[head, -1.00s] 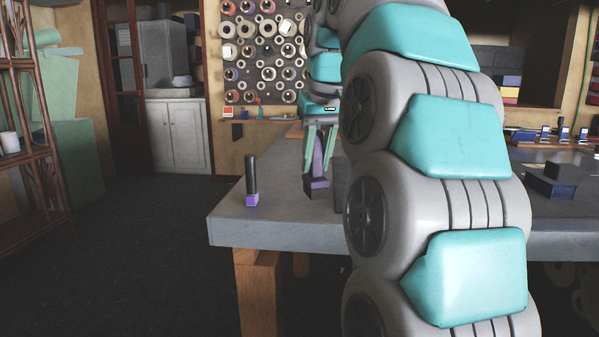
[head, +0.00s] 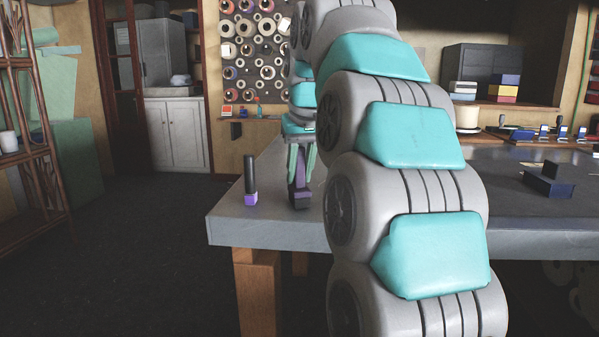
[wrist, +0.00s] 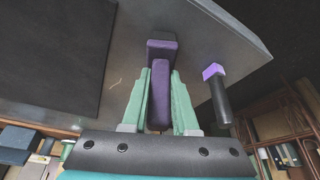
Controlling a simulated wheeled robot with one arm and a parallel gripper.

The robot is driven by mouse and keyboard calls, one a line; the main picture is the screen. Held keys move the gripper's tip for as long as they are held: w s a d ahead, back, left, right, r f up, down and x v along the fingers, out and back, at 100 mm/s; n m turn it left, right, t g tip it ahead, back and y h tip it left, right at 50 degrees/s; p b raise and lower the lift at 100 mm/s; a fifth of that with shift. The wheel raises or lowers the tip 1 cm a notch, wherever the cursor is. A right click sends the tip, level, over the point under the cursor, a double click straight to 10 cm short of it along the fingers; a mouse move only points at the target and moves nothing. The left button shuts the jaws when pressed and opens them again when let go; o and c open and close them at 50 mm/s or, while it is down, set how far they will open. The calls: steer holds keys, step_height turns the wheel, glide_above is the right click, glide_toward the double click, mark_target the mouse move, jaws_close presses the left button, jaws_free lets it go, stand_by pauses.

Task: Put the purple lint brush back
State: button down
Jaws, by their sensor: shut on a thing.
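The purple lint brush (head: 299,196) has a purple handle and a dark head with some purple. My gripper (head: 301,160) is shut on its handle, holding it upright, head down, over the left end of the grey table (head: 238,213). I cannot tell whether the head touches the table. The wrist view shows the purple handle (wrist: 160,88) between the green fingers (wrist: 158,100), with the dark head beyond the tips. A second brush-like item (head: 250,180), with a black handle and purple foot, stands upright just left of it, apart; the wrist view shows it too (wrist: 219,95).
A large dark flat-sided object (wrist: 50,50) lies left in the wrist view; my arm hides that area in the head view. A dark blue box (head: 549,182) sits on the table at right. Thread spools (head: 262,50) hang behind. The table's left edge is close.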

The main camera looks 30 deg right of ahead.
steer(key=shift+f, duration=0.15)
steer(key=c, duration=0.7)
jaws_free()
